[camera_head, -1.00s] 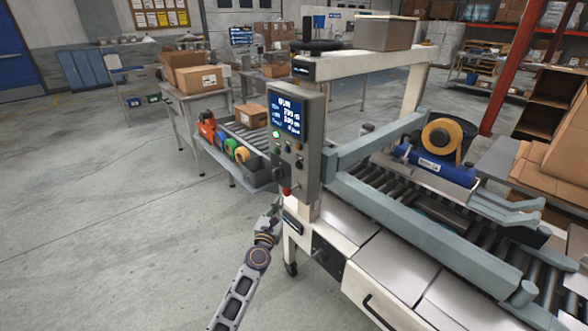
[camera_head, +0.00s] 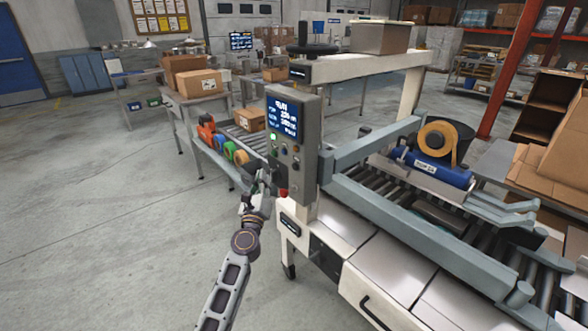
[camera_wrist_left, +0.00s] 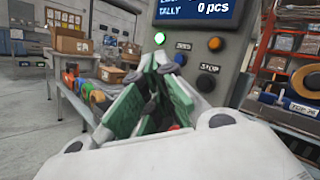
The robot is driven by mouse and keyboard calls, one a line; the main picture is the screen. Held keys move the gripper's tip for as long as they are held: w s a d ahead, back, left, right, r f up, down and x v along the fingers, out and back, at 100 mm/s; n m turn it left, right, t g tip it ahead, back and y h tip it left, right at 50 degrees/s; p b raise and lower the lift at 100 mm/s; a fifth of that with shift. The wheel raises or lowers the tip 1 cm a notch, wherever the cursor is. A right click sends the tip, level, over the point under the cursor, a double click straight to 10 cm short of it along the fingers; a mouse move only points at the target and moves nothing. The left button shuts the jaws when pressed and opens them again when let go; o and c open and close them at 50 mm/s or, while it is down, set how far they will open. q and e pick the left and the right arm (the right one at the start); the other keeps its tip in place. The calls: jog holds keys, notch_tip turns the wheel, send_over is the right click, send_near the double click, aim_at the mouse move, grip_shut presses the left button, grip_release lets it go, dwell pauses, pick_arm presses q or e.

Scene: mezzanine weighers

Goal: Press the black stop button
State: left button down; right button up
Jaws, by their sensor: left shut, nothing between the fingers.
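The grey control panel (camera_head: 307,150) stands upright on the white machine, with a lit screen and several buttons. The black stop button (camera_wrist_left: 206,82), under a "STOP" label, shows in the left wrist view, below an orange button (camera_wrist_left: 216,44). A lit green button (camera_wrist_left: 160,38) is at the upper left of it. My left gripper (camera_wrist_left: 160,62) is shut and empty, its green-padded fingers pointing at the panel. Its tips appear left of the stop button, overlapping the lower left of the panel. In the head view the gripper (camera_head: 264,176) is at the panel's lower left edge. My right gripper is out of view.
A red knob (camera_head: 284,192) sits low on the panel near my gripper. The roller conveyor (camera_head: 390,192) with a blue tape head lies to the right. A side table with tape rolls (camera_head: 230,151) and a box (camera_head: 251,120) stands behind. The left floor is clear.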

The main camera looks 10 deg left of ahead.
aim_at(295, 167)
pick_arm(q)
jog(key=shift+w+d, duration=0.1)
jog(key=shift+w+d+b, duration=0.3)
jog(key=shift+w+d, duration=0.55)
jog(key=shift+w, duration=0.25)
jog(key=shift+w+d+b, duration=0.25)
jog(key=shift+w+d, duration=0.65)
jog(key=shift+w, duration=0.25)
jog(key=shift+w+d+b, duration=0.3)
jog(key=shift+w+d, duration=0.55)
jog(key=shift+w, duration=0.25)
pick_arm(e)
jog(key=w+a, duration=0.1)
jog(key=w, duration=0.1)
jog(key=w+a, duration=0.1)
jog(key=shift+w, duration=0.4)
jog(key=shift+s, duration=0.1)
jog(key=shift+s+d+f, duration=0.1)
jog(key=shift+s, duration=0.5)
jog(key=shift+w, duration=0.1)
